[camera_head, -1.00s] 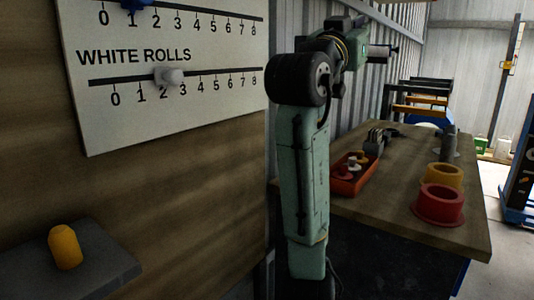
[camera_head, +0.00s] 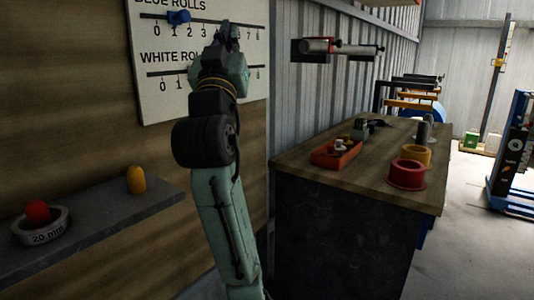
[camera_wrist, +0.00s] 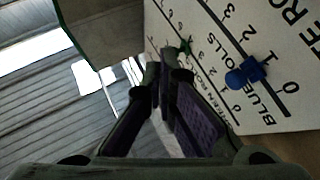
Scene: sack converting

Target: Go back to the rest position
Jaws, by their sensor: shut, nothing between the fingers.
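My arm rises through the middle of the head view. Its end, my gripper (camera_head: 229,38), is up in front of the white roll-count board (camera_head: 148,100) and hides part of it. In the wrist view my gripper (camera_wrist: 166,62) shows two dark fingers brought together with nothing held. The blue slider (camera_head: 178,17) sits near the low end of the BLUE ROLLS scale, and it also shows in the wrist view (camera_wrist: 245,73). A green slider (camera_wrist: 186,46) shows on another scale. The white slider is mostly hidden behind my arm.
A grey shelf (camera_head: 100,215) at lower left holds a yellow peg (camera_head: 136,180) and a red knob (camera_head: 38,212) in a grey ring. The workbench (camera_head: 330,180) at right carries a red tray (camera_head: 336,154), a yellow ring (camera_head: 416,154) and a red ring (camera_head: 407,174).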

